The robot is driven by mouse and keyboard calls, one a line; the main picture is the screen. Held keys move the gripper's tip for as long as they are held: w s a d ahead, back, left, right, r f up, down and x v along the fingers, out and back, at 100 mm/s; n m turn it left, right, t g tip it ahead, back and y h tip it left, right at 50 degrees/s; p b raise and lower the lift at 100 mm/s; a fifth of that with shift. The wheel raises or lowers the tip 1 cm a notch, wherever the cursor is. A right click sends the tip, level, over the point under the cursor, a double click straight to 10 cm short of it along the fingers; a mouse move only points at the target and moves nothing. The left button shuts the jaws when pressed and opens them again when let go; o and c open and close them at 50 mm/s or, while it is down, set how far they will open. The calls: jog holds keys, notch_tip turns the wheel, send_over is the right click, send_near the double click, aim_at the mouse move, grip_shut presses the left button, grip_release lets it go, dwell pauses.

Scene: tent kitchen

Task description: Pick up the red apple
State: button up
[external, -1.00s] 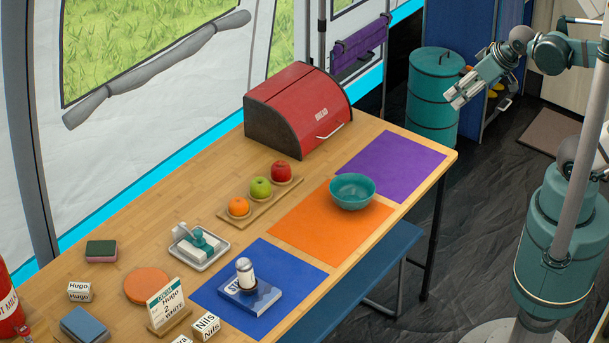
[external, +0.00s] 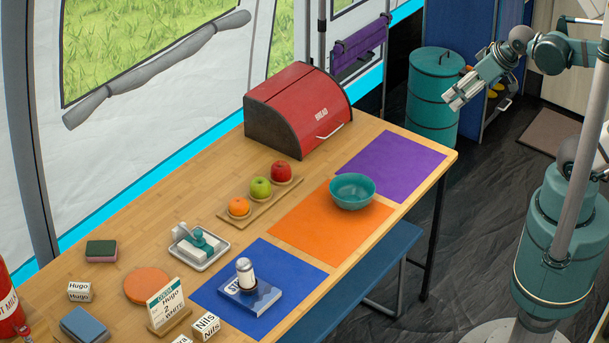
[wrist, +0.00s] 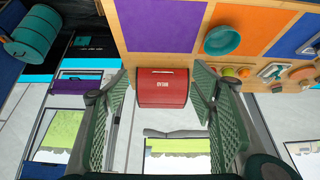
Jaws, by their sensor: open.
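The red apple (external: 281,171) sits at the far right end of a wooden fruit tray (external: 262,210), beside a green apple (external: 260,188) and an orange (external: 239,207). In the wrist view the fruit shows small at the right, and the red apple cannot be told clearly there. My gripper (external: 455,101) is in the air beyond the table's right end, well away from the apple. In the wrist view my gripper (wrist: 160,100) has its two green fingers wide apart with nothing between them.
A red bread box (external: 298,108) stands behind the fruit tray. A teal bowl (external: 352,192) sits on the orange mat (external: 290,233), with a purple mat (external: 392,165) beyond. A butter dish (external: 199,247) is left of the tray. A bench (external: 365,275) runs along the table's front.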

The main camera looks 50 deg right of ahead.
jog(key=w+a+r+n+g, duration=0.1)
jog(key=w+a+r+n, duration=0.1)
jog(key=w, duration=0.4)
jog(key=w+a+r+n+g, duration=0.1)
jog(key=w+a+r+n, duration=0.1)
jog(key=w, duration=0.5)
jog(key=n+g+h+p, duration=0.15)
jog(key=n+g, duration=0.35)
jog(key=n, duration=0.7)
send_over(280, 164)
jog(key=f, duration=2.5)
jog(key=shift+a+f+p, duration=0.2)
jog(key=shift+f+p, duration=0.1)
jog(key=shift+p, duration=0.1)
jog(key=shift+w+a+f, duration=0.1)
jog(key=shift+a+f, duration=0.2)
jog(key=shift+f, duration=0.2)
jog(key=shift+f, duration=0.1)
jog(key=shift+d+f, duration=0.15)
jog(key=shift+f, duration=1.05)
jog(key=shift+f, duration=0.1)
